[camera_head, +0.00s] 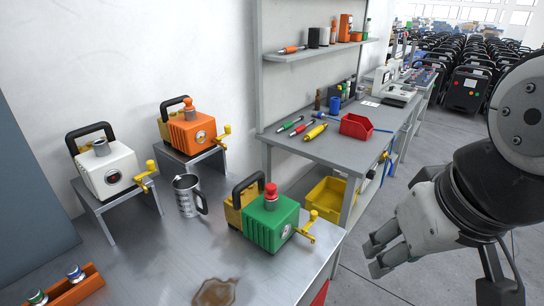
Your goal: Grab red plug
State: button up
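The red plug (271,192) stands upright on top of the green machine (268,222), which sits on the metal table near its right edge. The machine has a black handle at its back left and a yellow crank on its right. My gripper (373,257) is to the right of the green machine, beyond the table edge, pointing left. It is apart from the plug and empty. Its two fingers look spread, with a gap between them.
A white machine (108,172) and an orange machine (190,132) stand on small metal stands. A steel mug (187,196) stands between them and the green machine. An orange tray (78,290) holds plugs. A brown puddle (216,292) lies in front. A workbench (338,148) stands behind.

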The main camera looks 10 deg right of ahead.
aim_at(270, 194)
jog(key=i+l+u, duration=0.2)
jog(key=u, duration=0.2)
jog(key=i+l+u, duration=0.15)
jog(key=l+u, duration=0.6)
jog(key=i+l+u, duration=0.1)
jog(key=l+u, duration=0.25)
jog(key=l, duration=0.2)
